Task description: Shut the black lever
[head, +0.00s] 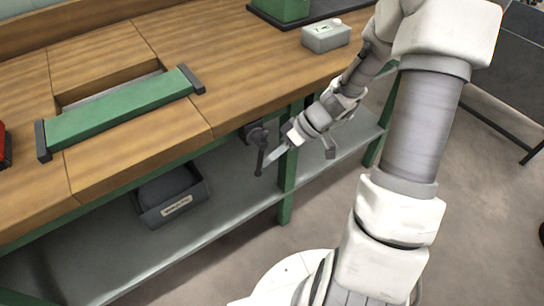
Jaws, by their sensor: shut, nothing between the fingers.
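The black lever (261,158) hangs downward from a dark round mount (254,131) at the front edge of the wooden workbench (150,150). My gripper (272,157) is just right of the lever, with its fingers together and nothing between them. Its tip is close to the lever; I cannot tell whether they touch.
A green bar with black ends (120,110) lies across a recess in the bench top. A grey box (326,36) sits at the back right. A dark bin (172,197) stands on the lower shelf (100,262). A green leg (288,180) is close to my gripper.

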